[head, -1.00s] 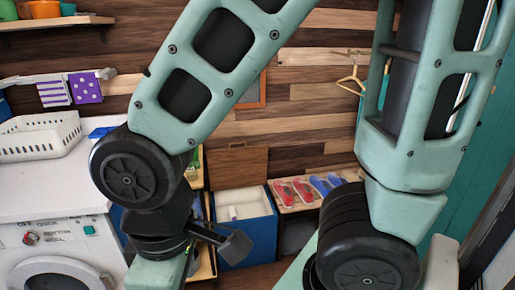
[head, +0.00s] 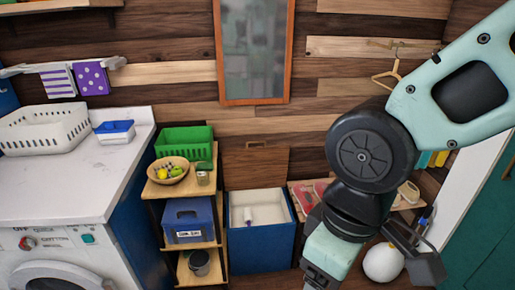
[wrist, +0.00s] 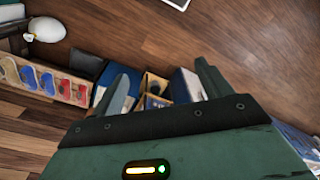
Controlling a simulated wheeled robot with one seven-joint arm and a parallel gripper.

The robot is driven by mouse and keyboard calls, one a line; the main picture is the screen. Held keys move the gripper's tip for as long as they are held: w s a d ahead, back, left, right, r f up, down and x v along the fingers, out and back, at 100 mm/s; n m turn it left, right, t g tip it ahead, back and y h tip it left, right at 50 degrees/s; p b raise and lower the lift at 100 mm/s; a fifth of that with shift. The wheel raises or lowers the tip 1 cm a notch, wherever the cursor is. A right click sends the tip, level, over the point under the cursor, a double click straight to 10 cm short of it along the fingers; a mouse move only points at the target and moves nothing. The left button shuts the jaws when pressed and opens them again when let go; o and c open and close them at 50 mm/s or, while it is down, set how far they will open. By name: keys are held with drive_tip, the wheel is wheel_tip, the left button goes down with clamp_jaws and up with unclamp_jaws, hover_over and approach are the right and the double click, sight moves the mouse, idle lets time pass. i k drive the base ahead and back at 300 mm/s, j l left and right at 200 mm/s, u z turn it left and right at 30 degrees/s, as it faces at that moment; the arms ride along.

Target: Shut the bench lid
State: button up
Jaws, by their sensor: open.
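The bench is a blue box (head: 262,247) standing on the floor against the wood wall. Its brown wooden lid (head: 256,168) stands raised, leaning back at the wall. The box is open, with a white roll-like thing (head: 248,215) inside. My gripper (wrist: 165,85) is open and empty in the wrist view, its two fingers apart. In the head view it hangs at the bottom, right of the bench and in front of it, its tips hard to make out. In the wrist view the bench seems partly hidden behind the left finger.
A wooden shelf (head: 170,245) with a green basket (head: 185,140) and a blue bin (head: 188,218) stands left of the bench. A shoe rack (wrist: 45,85) stands at its other side. A washing machine (head: 50,260) is at left. A white round thing (head: 383,263) lies at right.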

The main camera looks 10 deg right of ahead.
sight(256, 167)
drive_tip(key=i+l, duration=0.2)
drive_tip(key=i, duration=0.35)
drive_tip(key=i+l+u, duration=0.15)
drive_tip(key=i, duration=0.35)
drive_tip(key=i+l, duration=0.25)
drive_tip(key=i, duration=0.3)
drive_tip(key=i+l+u, duration=0.15)
drive_tip(key=i, duration=0.35)
drive_tip(key=l, duration=0.1)
